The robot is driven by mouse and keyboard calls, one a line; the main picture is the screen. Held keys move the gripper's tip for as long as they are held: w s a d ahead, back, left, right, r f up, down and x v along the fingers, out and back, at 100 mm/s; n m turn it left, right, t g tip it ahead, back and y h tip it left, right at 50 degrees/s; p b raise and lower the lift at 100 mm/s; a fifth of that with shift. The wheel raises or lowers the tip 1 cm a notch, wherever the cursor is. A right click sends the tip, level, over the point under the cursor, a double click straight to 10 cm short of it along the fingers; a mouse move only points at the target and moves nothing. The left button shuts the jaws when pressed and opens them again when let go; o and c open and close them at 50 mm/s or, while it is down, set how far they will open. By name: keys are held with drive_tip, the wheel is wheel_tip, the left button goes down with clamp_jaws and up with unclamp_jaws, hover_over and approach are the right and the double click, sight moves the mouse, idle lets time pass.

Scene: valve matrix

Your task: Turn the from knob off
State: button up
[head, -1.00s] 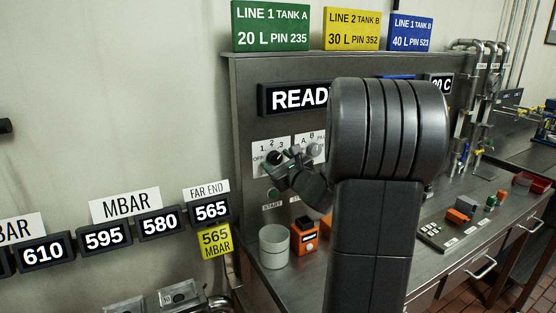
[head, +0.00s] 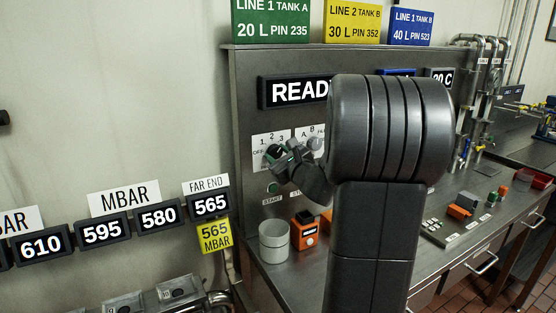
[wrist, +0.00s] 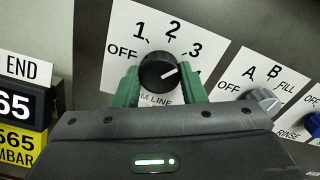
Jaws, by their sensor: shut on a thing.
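The from knob (wrist: 157,71) is a round black knob on a white label plate (wrist: 118,27) marked OFF, 1, 2 and 3. Its white pointer line points right and slightly up, roughly toward the 3 side and away from OFF. My gripper (wrist: 161,84) has its green fingers on both sides of the knob and is shut on it. The wrist body hides the lower plate, leaving only part of the "LINE" text. In the head view the knob (head: 273,152) shows small beside my gripper (head: 283,156) at the panel.
A grey knob (wrist: 262,98) with A, B and FILL marks sits close to the right. A green START button (head: 271,187) lies below. A grey cup (head: 274,242) and an orange device (head: 305,231) stand on the bench. My arm hides the panel's middle.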

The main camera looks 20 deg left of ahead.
drive_tip(key=n+b, duration=0.1)
drive_tip(key=b, duration=0.1)
drive_tip(key=n+b, duration=0.1)
drive_tip(key=b, duration=0.1)
drive_tip(key=shift+f, duration=0.35)
drive_tip(key=n+b, duration=0.4)
drive_tip(key=shift+b, duration=0.4)
drive_tip(key=n+b, duration=0.3)
drive_tip(key=b, duration=0.1)
drive_tip(key=shift+r+n, duration=0.1)
drive_tip(key=shift+n, duration=0.2)
drive_tip(key=n+b, duration=0.3)
drive_tip(key=b, duration=0.1)
drive_tip(key=shift+n, duration=0.4)
drive_tip(key=n+b, duration=0.6)
drive_tip(key=b, duration=0.1)
drive_tip(key=shift+r, duration=0.1)
drive_tip(key=n+b, duration=0.3)
drive_tip(key=shift+n, duration=0.3)
drive_tip(key=shift+r+n+b, duration=0.2)
drive_tip(key=shift+n+b, duration=1.1)
drive_tip(key=shift+n, duration=0.1)
